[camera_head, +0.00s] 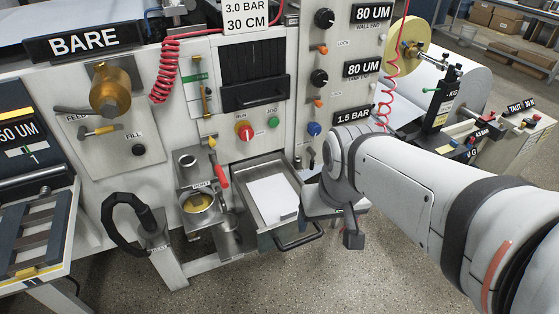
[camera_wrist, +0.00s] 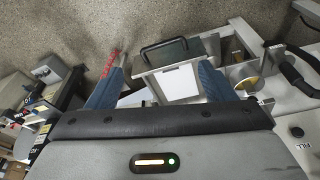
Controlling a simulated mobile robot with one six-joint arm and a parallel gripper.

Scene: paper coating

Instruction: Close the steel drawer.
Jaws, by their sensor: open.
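The steel drawer (camera_head: 252,208) stands pulled out of the white machine front, below the red and green knobs. A stack of white paper (camera_head: 272,198) lies in it. Its dark bar handle (camera_head: 299,238) is on the front. In the wrist view the drawer front (camera_wrist: 172,58) and handle (camera_wrist: 164,44) show beyond my fingers, with white paper behind. My gripper (camera_wrist: 162,68) is open, its two blue fingers on either side of the drawer in that view. In the head view my gripper (camera_head: 350,232) is just right of the drawer; its fingertips are hard to make out. I cannot tell whether it touches the drawer.
A metal cup with yellow liquid (camera_head: 199,203) and a red-handled tool (camera_head: 222,175) are left of the drawer. A black hose (camera_head: 118,225) loops farther left. A roller with white web (camera_head: 452,85) is at the right. The floor (camera_head: 250,285) before the drawer is clear.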

